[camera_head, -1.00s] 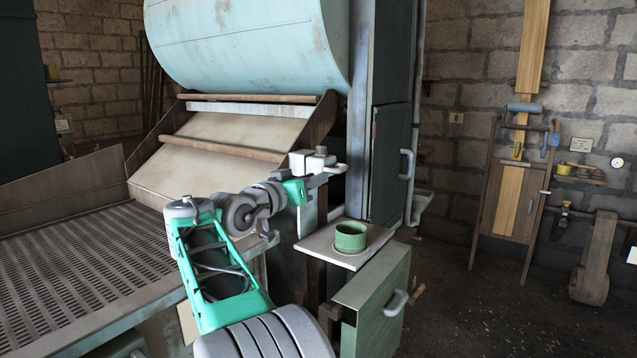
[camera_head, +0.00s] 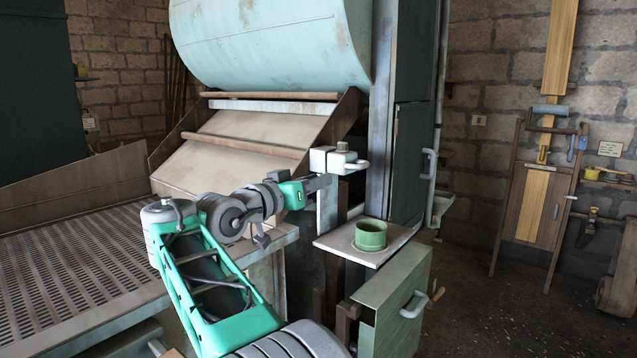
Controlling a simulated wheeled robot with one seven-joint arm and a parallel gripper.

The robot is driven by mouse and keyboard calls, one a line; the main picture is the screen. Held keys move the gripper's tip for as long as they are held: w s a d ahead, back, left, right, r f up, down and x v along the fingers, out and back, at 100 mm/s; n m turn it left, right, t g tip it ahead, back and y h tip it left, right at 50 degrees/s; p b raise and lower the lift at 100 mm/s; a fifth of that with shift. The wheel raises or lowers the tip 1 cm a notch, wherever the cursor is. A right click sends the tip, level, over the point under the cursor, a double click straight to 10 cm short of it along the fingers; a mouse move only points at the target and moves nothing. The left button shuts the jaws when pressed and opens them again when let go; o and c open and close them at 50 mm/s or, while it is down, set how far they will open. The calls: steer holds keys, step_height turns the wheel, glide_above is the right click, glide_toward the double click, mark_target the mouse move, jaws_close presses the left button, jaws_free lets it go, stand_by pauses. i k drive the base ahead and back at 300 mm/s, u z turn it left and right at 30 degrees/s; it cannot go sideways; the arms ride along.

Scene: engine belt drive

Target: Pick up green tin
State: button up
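The green tin (camera_head: 371,236) is a short, round, open-topped can. It stands upright on a small pale shelf (camera_head: 340,244) right of the picture's middle. My gripper (camera_head: 322,183) is up and to the left of the tin, apart from it, at the end of my green and grey arm. It points to the right, in front of the machine's dark upright. Its fingers are small and seen side-on, so whether they are open cannot be made out. Nothing is seen held in it.
A white block with a handle (camera_head: 338,159) is close above my gripper. A green cabinet with an open-looking door (camera_head: 395,305) is below the shelf. A slatted metal bed (camera_head: 70,270) lies left, and a tall dark cabinet (camera_head: 408,160) rises behind the tin. Open floor is to the right.

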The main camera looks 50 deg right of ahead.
mark_target(370, 234)
steer(key=z, duration=1.8)
